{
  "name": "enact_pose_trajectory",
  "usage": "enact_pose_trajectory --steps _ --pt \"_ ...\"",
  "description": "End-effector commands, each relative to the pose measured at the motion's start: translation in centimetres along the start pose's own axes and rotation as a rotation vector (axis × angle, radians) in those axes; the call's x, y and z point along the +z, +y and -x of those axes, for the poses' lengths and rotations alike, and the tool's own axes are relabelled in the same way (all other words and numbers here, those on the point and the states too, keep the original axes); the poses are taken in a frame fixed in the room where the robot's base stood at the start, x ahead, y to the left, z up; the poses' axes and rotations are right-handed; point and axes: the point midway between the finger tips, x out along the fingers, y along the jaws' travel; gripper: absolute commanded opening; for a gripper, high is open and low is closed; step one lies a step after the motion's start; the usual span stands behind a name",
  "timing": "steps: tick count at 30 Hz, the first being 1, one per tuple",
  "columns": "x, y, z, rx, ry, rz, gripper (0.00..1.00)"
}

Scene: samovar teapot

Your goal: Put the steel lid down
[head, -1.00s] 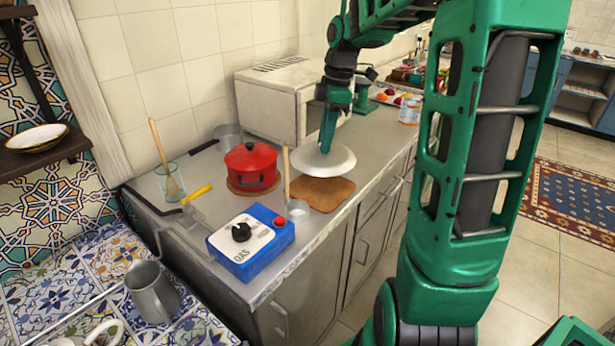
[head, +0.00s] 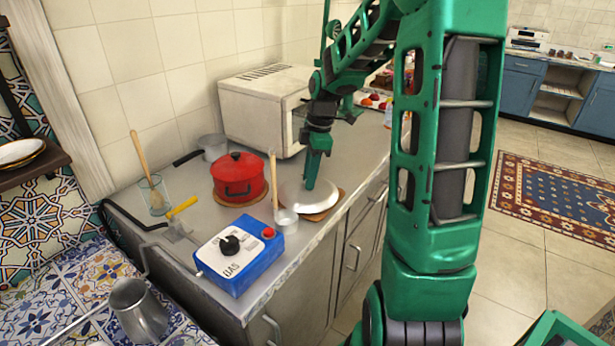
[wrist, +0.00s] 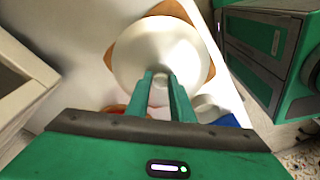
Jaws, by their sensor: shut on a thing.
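The steel lid (head: 297,196) is a round, pale metal disc over a brown board (head: 318,215) on the counter. Board corners show around the lid in the wrist view (wrist: 123,50). I cannot tell whether the lid touches the board. My gripper (head: 311,187) points down and is shut on the lid at its middle. In the wrist view the two green fingers (wrist: 160,84) close on the knob at the centre of the lid (wrist: 150,52). The knob is mostly hidden between the fingers.
A red pot (head: 239,178) stands left of the lid. A white microwave (head: 265,105) stands behind. The counter beyond the lid is partly clear.

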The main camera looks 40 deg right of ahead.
Motion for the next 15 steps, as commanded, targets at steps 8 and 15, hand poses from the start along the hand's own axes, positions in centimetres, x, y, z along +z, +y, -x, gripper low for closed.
enact_pose_trajectory --steps 8,15 --pt "-0.07 0.01 -0.11 0.001 0.0 0.002 0.0" --pt "-0.09 0.0 -0.11 0.001 0.0 0.002 0.39"
